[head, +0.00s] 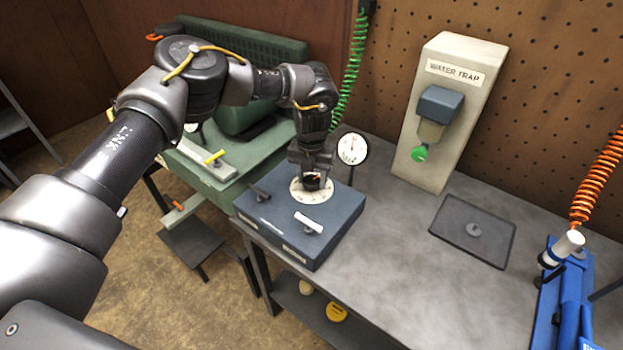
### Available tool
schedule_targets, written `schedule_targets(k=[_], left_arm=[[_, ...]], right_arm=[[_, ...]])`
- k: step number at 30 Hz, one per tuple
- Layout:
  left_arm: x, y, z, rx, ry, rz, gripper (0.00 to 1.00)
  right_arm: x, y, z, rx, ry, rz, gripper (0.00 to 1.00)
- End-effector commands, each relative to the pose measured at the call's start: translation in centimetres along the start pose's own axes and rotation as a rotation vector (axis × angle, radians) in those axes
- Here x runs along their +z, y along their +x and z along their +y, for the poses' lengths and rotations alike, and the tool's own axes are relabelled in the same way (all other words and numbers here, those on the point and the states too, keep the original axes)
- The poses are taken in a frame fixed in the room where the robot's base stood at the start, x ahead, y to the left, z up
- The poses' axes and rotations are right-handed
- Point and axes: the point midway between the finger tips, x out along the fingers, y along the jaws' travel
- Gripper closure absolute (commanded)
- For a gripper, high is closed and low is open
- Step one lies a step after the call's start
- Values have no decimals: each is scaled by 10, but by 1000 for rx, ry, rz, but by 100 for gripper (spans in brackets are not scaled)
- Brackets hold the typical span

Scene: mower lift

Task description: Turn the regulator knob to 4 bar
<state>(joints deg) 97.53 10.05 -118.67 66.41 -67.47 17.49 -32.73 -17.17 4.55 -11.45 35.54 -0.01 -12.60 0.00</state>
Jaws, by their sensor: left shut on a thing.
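My left gripper (312,178) points down over the blue-grey regulator box (283,235) on the bench. It is shut on the regulator knob, which sits in the middle of a round white dial plate (299,193) and is mostly hidden by the fingers. A white pressure gauge (352,148) stands just behind the box. Its face is too small to read. A white lever (309,223) and a dark lever (259,192) are on the box top, beside the dial. My right gripper is not in view.
A water trap (462,85) stands at the back, with a dark flat plate (473,231) in front. A blue tool (562,300) with an orange coiled hose (597,180) is at right. A green machine (215,170) is at left. The grey bench (385,250) is clear between.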

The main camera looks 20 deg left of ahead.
Motion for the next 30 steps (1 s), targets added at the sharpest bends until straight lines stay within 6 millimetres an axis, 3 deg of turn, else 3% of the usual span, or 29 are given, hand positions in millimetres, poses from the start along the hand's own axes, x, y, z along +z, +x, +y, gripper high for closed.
schedule_targets(k=[9, 25, 26, 30], left_arm=[[0, 0, 0, 0, 107, 0, 77], [0, 0, 0, 0, 126, -1, 77], [0, 0, 0, 0, 126, -1, 51], [0, 0, 0, 0, 126, 0, 34]], right_arm=[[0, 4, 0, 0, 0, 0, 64], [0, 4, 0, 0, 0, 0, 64], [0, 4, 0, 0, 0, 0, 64], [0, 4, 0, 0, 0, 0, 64]])
